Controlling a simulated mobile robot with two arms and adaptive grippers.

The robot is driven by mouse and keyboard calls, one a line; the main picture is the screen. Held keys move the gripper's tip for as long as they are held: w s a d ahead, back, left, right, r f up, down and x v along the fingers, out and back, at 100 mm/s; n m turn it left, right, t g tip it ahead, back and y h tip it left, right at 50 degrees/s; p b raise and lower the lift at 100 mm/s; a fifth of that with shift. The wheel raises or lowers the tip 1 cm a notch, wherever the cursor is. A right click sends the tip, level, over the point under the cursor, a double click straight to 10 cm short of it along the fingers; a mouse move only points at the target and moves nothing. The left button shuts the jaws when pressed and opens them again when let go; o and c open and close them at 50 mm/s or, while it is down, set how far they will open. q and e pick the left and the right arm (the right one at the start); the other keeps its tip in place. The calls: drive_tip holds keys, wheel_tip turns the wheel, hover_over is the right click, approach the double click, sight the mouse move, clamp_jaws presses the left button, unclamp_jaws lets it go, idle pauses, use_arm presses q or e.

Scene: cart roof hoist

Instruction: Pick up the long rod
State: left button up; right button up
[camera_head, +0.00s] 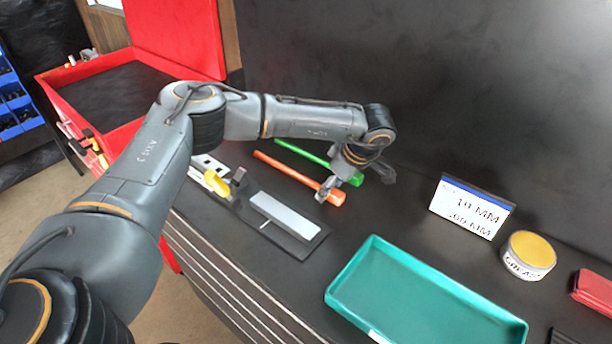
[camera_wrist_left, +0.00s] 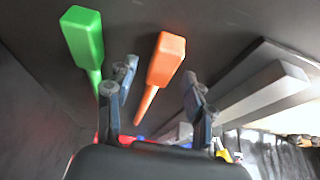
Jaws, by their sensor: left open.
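Two long rods with thicker ends lie side by side on the dark bench. One is orange (camera_head: 290,173), the other green (camera_head: 303,152) and farther back. I cannot tell for sure which one is the long rod. My left gripper (camera_head: 354,181) is over their thick ends, open and empty. In the left wrist view the orange rod (camera_wrist_left: 165,62) shows between the spread fingers of the left gripper (camera_wrist_left: 155,84), and the green rod (camera_wrist_left: 84,38) lies outside the left finger. Neither rod is gripped. My right gripper is not in view.
A grey bar (camera_head: 285,214) on a dark plate lies in front of the rods, beside a yellow-handled tool (camera_head: 216,183). A teal tray (camera_head: 352,262), a sign (camera_head: 471,209), a grease tin (camera_head: 528,256) and a red case (camera_head: 594,291) are to the right.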

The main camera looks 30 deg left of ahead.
use_arm(q)
drive_tip(key=shift+f, duration=0.2)
clamp_jaws()
drive_tip(key=shift+r, duration=0.15)
